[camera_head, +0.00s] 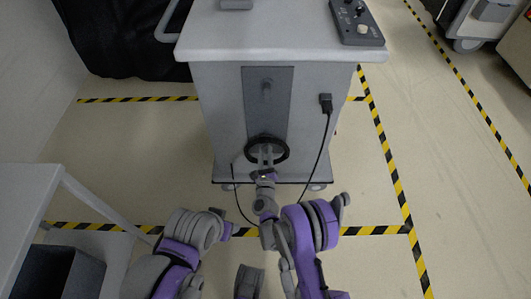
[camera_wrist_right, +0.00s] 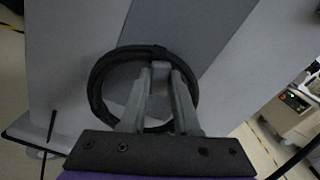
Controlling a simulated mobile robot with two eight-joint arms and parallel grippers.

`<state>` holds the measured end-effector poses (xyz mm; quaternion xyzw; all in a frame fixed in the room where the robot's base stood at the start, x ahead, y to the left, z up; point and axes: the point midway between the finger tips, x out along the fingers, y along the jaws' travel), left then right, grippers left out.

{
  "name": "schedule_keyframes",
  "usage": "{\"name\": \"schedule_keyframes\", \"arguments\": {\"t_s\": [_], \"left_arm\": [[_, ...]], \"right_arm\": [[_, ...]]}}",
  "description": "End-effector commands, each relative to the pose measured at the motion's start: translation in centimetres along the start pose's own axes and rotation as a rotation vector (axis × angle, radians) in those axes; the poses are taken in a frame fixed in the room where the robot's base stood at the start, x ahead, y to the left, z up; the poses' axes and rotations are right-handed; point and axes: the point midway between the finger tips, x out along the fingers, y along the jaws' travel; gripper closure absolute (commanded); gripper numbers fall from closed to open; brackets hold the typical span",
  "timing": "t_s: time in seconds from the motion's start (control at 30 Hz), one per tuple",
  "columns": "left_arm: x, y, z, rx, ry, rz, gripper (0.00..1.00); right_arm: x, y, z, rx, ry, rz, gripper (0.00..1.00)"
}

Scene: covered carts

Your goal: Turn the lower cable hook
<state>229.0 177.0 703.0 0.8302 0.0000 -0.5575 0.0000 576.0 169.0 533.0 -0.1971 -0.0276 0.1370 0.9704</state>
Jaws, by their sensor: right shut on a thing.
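The lower cable hook (camera_wrist_right: 160,72) is a small grey peg on the cart's dark vertical strip (camera_head: 267,108). A black cable coil (camera_head: 250,148) hangs around it, and the coil also shows in the right wrist view (camera_wrist_right: 97,88). My right gripper (camera_head: 266,158) reaches in through the ring of the coil. In the right wrist view its two grey fingers (camera_wrist_right: 162,88) are shut on the hook, which shows between their tips. The upper hook (camera_head: 266,88) stands higher on the strip. My left arm shows at the lower left, but its gripper cannot be made out.
The grey cart (camera_head: 220,100) stands on wheels, with a control box (camera_head: 356,20) on top. A black plug (camera_head: 325,103) sits in its front at the right, its cord hanging down. A white table (camera_head: 30,205) is at left.

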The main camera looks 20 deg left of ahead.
Motion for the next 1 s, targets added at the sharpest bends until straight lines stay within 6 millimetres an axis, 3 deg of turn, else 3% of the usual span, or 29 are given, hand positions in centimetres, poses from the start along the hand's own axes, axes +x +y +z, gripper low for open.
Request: {"name": "schedule_keyframes", "arguments": {"t_s": [0.07,0.57,1.0], "left_arm": [[0.0,0.0,0.0,0.0,0.0,0.0,0.4],[0.6,0.0,0.2,0.0,-0.002,0.0,0.4],[3.0,0.0,0.8,0.0,-0.009,0.0,0.4]], "right_arm": [[0.0,0.0,0.0,0.0,0.0,-0.001,1.0],[0.1,0.1,-0.1,-0.063,0.0,-0.001,1.0],[0.1,0.6,-0.2,-0.414,0.0,-0.002,1.0]]}}
